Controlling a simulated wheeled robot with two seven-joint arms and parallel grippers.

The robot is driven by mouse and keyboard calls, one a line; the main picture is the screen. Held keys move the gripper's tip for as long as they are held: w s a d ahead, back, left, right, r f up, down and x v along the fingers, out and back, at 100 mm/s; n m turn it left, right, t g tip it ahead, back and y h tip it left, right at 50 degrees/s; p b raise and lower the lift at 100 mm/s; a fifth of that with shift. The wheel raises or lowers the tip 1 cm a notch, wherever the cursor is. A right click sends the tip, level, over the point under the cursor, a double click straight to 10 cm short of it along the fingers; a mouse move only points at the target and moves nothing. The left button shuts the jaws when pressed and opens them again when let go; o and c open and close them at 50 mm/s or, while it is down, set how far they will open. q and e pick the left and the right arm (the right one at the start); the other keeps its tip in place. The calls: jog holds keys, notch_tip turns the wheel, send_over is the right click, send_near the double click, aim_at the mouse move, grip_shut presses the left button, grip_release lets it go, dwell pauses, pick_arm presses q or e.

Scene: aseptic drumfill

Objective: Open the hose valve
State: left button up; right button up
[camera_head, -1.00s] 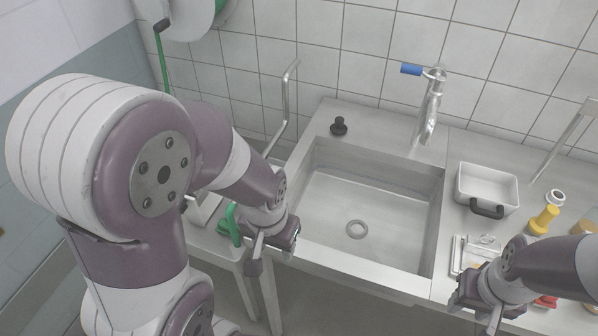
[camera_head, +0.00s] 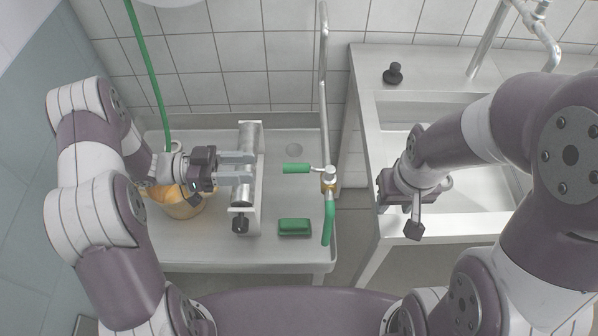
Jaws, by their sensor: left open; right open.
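The hose valve (camera_head: 328,178) is a brass body on the upright metal pipe at the right end of the low bench. Its green-handled lever (camera_head: 297,168) sticks out to the left, across the pipe. A short green hose (camera_head: 328,222) hangs below the valve. My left gripper (camera_head: 250,168) is open and empty, its grey fingers pointing right towards the lever, with a gap between. It lies over a steel cylinder on a stand. My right gripper (camera_head: 396,200) is open by the sink's left edge, apart from the valve; its fingers show poorly.
The steel cylinder stand (camera_head: 245,140) is left of the valve. A green block (camera_head: 295,228) lies on the bench, below the lever in view. A tan bucket (camera_head: 180,208) stands partly behind my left gripper. The sink counter (camera_head: 362,80) with a black knob (camera_head: 393,73) is at right.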

aim_at(307, 168)
pick_arm(q)
jog(key=d+p, duration=0.1)
jog(key=d, duration=1.1)
jog(key=shift+s+d, duration=0.1)
jog(key=shift+d, duration=0.1)
grip_shut()
